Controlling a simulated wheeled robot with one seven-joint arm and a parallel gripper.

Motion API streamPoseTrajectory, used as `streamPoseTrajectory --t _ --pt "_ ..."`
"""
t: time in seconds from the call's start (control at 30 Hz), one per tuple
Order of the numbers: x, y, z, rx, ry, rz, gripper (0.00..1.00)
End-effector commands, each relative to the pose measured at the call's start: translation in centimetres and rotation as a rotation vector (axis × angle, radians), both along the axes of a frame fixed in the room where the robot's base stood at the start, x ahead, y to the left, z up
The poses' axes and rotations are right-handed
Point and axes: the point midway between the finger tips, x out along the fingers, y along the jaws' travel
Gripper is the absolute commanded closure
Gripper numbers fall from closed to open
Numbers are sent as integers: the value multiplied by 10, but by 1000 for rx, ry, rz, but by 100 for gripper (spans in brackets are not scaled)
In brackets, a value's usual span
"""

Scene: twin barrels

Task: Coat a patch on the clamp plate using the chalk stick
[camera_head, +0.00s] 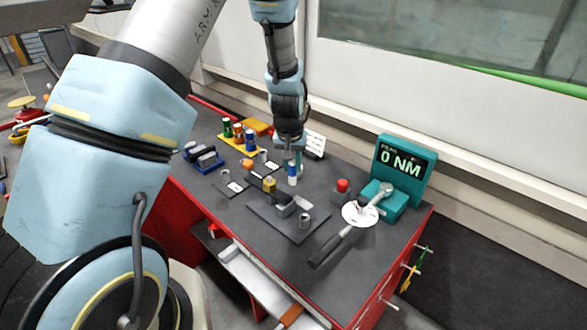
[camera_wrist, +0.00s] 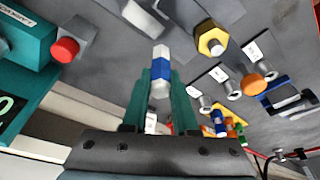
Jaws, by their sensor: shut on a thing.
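My gripper (camera_head: 293,163) points down over the bench and is shut on a white stick with a blue band, which looks like the chalk stick (camera_head: 292,179). In the wrist view the stick (camera_wrist: 160,64) stands between the green fingers of my gripper (camera_wrist: 160,85), its white end pointing away from them. The dark clamp plate (camera_head: 263,222) lies on the bench in front of the gripper, with a grey clamp block on it. The stick appears to be behind the plate's far edge; I cannot tell its height above the bench. No coated patch can be made out.
A yellow hex piece (camera_head: 269,185) stands near the stick. A teal torque meter (camera_head: 403,168) reading 0 NM, a red button (camera_head: 343,186) and a dark-handled wrench (camera_head: 333,245) are to the right. Coloured bottles (camera_head: 238,133) and a blue holder (camera_head: 206,158) are to the left.

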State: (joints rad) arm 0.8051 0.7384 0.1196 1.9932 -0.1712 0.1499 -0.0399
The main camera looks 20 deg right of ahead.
Motion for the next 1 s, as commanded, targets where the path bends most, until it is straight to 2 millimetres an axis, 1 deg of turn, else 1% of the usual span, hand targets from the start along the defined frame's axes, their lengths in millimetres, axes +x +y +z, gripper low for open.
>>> streamPoseTrajectory --t 0.03,0.1,0.3,1.0 --pt "2 0 9 -1 -2 0 100" --pt "3 0 15 -1 -1 1 100" --pt "6 0 27 0 0 1 100" --pt "7 0 27 0 0 0 100"
